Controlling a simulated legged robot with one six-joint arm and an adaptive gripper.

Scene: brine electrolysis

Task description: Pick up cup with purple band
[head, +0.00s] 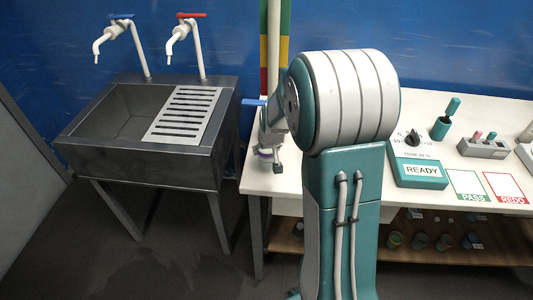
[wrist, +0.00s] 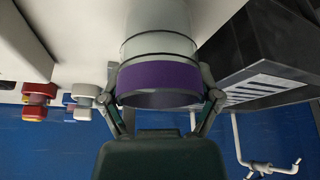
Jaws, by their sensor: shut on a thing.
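The cup (wrist: 158,78) is pale and translucent with a wide purple band near its rim and thin dark lines. It fills the upper middle of the wrist view. My gripper (wrist: 163,97) is shut on it, with one finger on each side at the band. In the head view my gripper (head: 272,162) is at the left end of the white table, partly behind my arm. The cup is mostly hidden there, with only a small hint of purple. I cannot tell whether its base touches the table.
The white table (head: 470,112) holds a READY box (head: 419,170), PASS card (head: 469,186) and REDO card (head: 505,188) to the right. A dark sink (head: 115,155) with two taps stands left, across a narrow gap. A red-and-yellow fitting (wrist: 38,95) is left in the wrist view.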

